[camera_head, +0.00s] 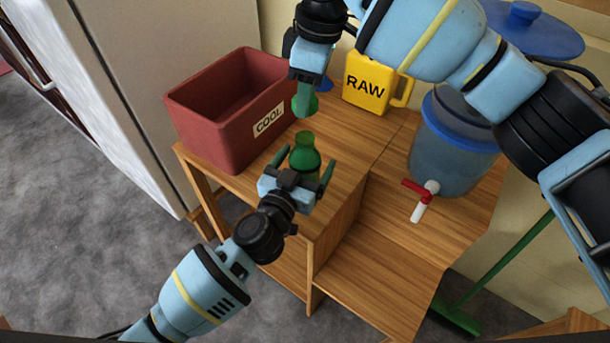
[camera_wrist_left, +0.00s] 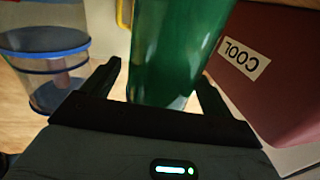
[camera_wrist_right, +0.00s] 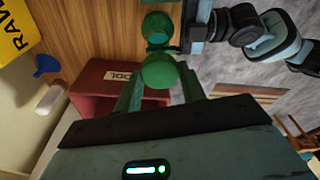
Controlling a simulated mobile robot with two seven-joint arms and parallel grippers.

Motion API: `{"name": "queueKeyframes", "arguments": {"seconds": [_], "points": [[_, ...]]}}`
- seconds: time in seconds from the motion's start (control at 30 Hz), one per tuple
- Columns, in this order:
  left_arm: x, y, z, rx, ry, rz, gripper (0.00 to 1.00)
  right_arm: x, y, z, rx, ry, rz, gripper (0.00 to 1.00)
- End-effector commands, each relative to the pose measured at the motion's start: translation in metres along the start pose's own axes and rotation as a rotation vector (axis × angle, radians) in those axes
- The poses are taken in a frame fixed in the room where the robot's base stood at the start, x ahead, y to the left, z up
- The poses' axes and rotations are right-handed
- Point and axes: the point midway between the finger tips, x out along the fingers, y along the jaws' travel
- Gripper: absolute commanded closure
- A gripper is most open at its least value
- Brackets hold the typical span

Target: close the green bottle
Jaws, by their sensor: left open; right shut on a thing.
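The green bottle (camera_head: 305,158) stands upright on the wooden table near its front edge. My left gripper (camera_head: 304,166) is open, with a finger on each side of the bottle. In the left wrist view the bottle (camera_wrist_left: 178,50) rises between the open fingers. My right gripper (camera_head: 303,108) is shut on a green rounded stopper (camera_head: 314,104) and holds it above the bottle. In the right wrist view the stopper (camera_wrist_right: 163,72) is between the fingers, and the bottle (camera_wrist_right: 157,28) shows just past it. I cannot tell the exact gap between them.
A red "COOL" crate (camera_head: 215,130) stands left of the bottle. A yellow "RAW" jug (camera_head: 368,85) is behind at right. A blue-lidded clear dispenser (camera_head: 450,150) with a red tap stands at the right. A small blue thing (camera_wrist_right: 46,65) lies near the jug.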

Motion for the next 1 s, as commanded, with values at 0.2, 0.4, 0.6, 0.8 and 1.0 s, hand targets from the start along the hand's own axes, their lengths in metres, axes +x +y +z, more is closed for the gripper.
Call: {"name": "queueKeyframes", "arguments": {"seconds": [0.2,0.4,0.6,0.8,1.0], "points": [[0.0130,0.0003,-0.0002,-0.001,0.000,0.000,0.14,0.0000,0.0000,0.0000,0.000,0.000,0.000,0.80],[0.0141,0.0003,0.0001,-0.001,-0.001,0.001,0.14,0.0000,0.0000,-0.0001,0.000,0.000,0.000,0.80],[0.0138,0.0003,0.0001,-0.001,-0.001,0.001,0.26,0.0000,0.0000,-0.0001,0.000,0.000,0.000,0.80],[0.0137,0.0003,0.0001,-0.001,-0.001,0.001,0.52,0.0000,0.0000,-0.0001,0.000,0.000,0.000,0.80],[0.0136,0.0003,0.0002,-0.001,-0.001,0.001,0.78,0.0000,0.0000,-0.0001,0.000,0.000,0.000,0.80]]}}
